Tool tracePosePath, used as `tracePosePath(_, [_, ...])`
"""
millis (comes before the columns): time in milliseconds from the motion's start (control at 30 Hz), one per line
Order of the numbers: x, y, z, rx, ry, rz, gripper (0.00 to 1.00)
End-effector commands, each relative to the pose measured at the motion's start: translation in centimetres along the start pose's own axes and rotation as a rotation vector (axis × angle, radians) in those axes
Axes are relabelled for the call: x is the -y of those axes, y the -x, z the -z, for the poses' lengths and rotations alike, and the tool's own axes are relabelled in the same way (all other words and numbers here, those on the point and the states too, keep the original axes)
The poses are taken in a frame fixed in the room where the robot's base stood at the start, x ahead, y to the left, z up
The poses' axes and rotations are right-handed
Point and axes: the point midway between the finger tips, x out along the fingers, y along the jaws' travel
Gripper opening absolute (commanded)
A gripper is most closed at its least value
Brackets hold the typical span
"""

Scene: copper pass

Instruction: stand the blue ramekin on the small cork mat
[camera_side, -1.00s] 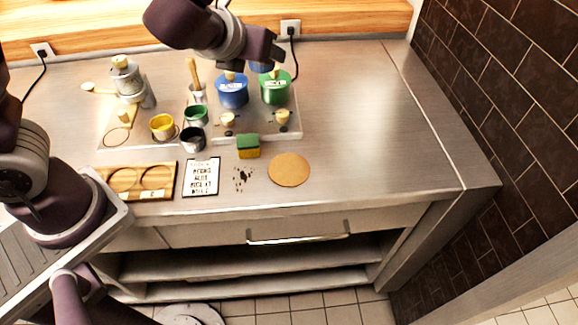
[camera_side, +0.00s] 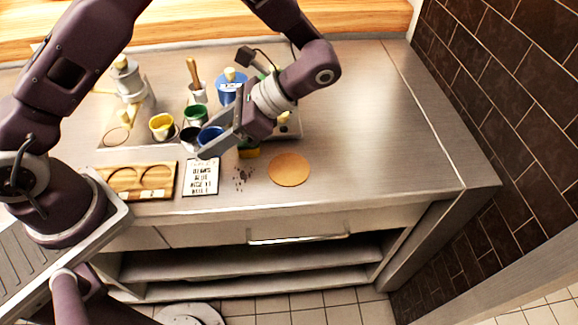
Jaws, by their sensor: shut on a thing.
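The blue ramekin (camera_side: 209,135) is held in my gripper (camera_side: 212,143), which is shut on it. It is above the counter, in front of the green ramekin and overlapping the dark ramekin in the picture. The gripper partly hides it, and its exact height is hard to tell. The small cork mat (camera_side: 289,169) is a bare tan disc lying flat on the steel counter, to the right of and nearer the front than the gripper.
A dark ramekin (camera_side: 189,137), a green ramekin (camera_side: 195,115) and a yellow ramekin (camera_side: 162,126) stand close by. A sponge (camera_side: 249,153) is partly hidden under my arm. A printed card (camera_side: 201,177) and wooden board (camera_side: 150,180) lie left. The counter's right side is clear.

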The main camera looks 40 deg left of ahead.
Motion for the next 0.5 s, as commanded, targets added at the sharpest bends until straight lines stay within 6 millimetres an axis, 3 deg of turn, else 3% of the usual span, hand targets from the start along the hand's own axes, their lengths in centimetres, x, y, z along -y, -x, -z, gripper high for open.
tracePosePath(167, [-3.3, 1.2, 1.1, 0.001, 0.376, -0.502, 0.0])
tracePosePath(300, [-5.1, 4.1, 2.1, 0.002, 0.686, -0.909, 0.0])
tracePosePath(500, [-4.7, 10.0, 3.5, 0.001, 1.083, -1.427, 0.0])
